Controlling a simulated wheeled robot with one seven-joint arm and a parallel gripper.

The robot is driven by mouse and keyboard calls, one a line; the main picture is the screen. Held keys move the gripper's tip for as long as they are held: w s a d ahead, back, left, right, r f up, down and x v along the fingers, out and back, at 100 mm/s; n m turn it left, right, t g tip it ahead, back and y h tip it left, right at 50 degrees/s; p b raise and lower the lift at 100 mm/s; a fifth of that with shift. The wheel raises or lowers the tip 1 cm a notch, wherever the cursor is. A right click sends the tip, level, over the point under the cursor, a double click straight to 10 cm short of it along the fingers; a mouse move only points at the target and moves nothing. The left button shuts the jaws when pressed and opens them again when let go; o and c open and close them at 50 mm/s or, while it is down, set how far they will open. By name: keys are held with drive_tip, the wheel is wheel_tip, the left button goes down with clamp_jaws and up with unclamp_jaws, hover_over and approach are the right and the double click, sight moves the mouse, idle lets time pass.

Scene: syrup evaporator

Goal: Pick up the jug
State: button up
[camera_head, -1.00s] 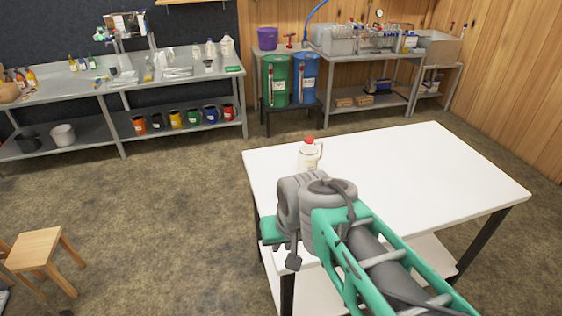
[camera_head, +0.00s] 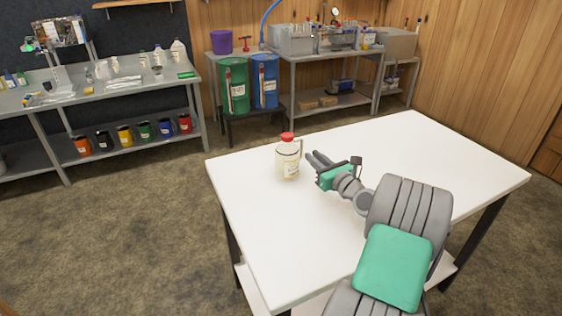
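The jug (camera_head: 287,160) is a small cream-coloured container with a red cap, a label and a handle on its right side. It stands upright on the white table (camera_head: 420,150), near the table's left back edge. My gripper (camera_head: 315,158) is just to the right of the jug, above the table, with its grey fingers pointing left toward the handle. The fingers seem apart from each other, with nothing visible between them. Whether a fingertip touches the handle cannot be told from this view.
The rest of the white tabletop is bare. Behind it stand a green drum (camera_head: 233,87) and a blue drum (camera_head: 265,82) on a low stand. A metal bench (camera_head: 110,92) with bottles and several coloured mugs below is at the left.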

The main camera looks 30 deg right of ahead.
sight(302, 146)
drive_tip(key=shift+w+d, duration=0.3)
drive_tip(key=shift+w, duration=0.25)
drive_tip(key=shift+w+r, duration=0.1)
drive_tip(key=shift+w, duration=0.25)
drive_tip(key=w, duration=0.6)
drive_tip(key=shift+a, duration=0.3)
drive_tip(key=shift+s, duration=0.1)
clamp_jaws()
